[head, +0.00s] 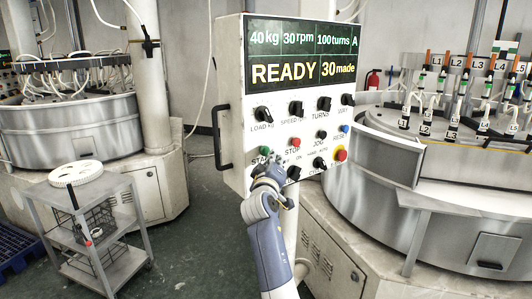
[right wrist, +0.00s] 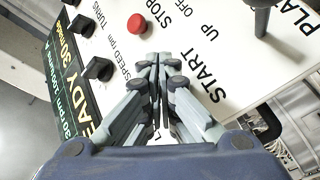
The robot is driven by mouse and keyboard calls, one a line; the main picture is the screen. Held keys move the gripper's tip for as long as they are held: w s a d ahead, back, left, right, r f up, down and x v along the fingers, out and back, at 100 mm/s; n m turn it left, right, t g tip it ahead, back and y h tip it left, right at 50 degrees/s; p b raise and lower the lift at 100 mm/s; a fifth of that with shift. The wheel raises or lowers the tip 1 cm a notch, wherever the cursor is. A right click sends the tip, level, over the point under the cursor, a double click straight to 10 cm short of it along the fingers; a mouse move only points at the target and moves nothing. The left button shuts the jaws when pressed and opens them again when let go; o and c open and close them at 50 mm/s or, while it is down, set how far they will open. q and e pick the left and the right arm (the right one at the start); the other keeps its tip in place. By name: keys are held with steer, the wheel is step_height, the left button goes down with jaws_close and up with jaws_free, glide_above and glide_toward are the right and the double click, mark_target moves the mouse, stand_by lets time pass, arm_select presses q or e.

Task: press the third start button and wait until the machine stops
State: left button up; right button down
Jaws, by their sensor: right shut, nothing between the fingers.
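The white control panel (head: 236,110) stands in the middle of the head view. Its display (head: 300,55) reads 40 kg, 30 rpm, 100 turns, A, and below that READY and 30 made. The green start button (head: 265,150) shows at the panel's lower left, just above my right gripper (head: 268,168). My right gripper is shut and empty, its tips close to the panel. In the right wrist view the closed fingers (right wrist: 160,62) lie beside the START label, and the green button is hidden behind them. I cannot tell whether they touch it. My left gripper is not in view.
A red stop button (head: 296,142), black knobs and a larger red button (head: 341,155) are close by on the panel. A round machine (head: 450,215) stands right, another (head: 75,125) left. A grey trolley (head: 128,262) stands at the lower left.

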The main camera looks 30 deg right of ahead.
stand_by(0.7)
steer(key=shift+w+b, duration=0.3)
steer(key=shift+w, duration=0.15)
steer(key=shift+w+a+b, duration=0.1)
steer(key=shift+w+b, duration=0.35)
stand_by(0.6)
steer(key=shift+s+r, duration=0.1)
steer(key=shift+s, duration=0.1)
steer(key=shift+s+p, duration=0.6)
steer(key=shift+s, duration=0.1)
